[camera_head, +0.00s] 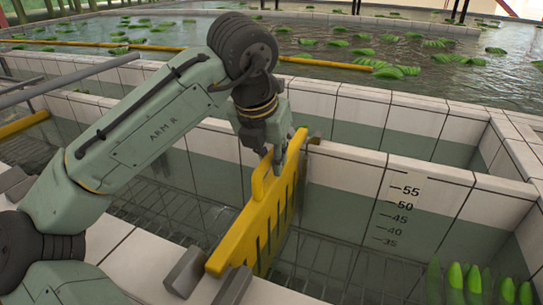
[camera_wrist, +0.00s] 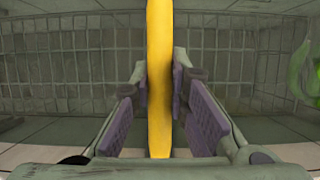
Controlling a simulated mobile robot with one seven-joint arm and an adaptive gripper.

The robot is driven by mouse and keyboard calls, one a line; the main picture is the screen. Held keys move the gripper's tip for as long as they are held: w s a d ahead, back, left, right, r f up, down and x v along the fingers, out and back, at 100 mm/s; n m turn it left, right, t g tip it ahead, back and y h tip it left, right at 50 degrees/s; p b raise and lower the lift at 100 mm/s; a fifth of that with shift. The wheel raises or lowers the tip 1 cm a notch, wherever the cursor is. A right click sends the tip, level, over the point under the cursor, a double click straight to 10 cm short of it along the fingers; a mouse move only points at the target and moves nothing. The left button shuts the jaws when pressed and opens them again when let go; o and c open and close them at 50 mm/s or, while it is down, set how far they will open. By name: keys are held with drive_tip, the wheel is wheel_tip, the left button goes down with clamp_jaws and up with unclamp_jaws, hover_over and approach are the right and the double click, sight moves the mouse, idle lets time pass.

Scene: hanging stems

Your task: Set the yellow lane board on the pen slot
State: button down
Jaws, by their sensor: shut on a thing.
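The yellow lane board (camera_head: 255,232) is an upright slotted panel with a raised handle (camera_head: 262,180). It spans the tiled pen from the front wall to the back wall. My gripper (camera_head: 279,158) is shut on the board's top, towards its far end. In the wrist view the board (camera_wrist: 159,40) runs between the purple pads of my gripper (camera_wrist: 160,88). The pen slot shows as two grey blocks (camera_head: 186,272) on the front wall, with the board's near end between or just above them. I cannot tell whether it is seated. The far end meets the back wall near a grey bracket (camera_head: 314,142).
A depth scale (camera_head: 400,210) marks the back wall at right. Green fruit (camera_head: 475,285) stands at the lower right. Metal rails (camera_head: 75,75) cross the left side. Water with floating green bunches (camera_head: 390,72) and yellow booms lies behind.

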drive_tip(key=shift+f, duration=0.3)
drive_tip(key=c, duration=1.5)
unclamp_jaws()
drive_tip(key=shift+o, duration=0.3)
drive_tip(key=shift+f, duration=0.1)
drive_tip(key=o, duration=1.4)
drive_tip(key=shift+o, duration=0.2)
drive_tip(key=shift+p+v, duration=4.2)
drive_tip(key=shift+v, duration=0.9)
drive_tip(key=shift+f, duration=0.1)
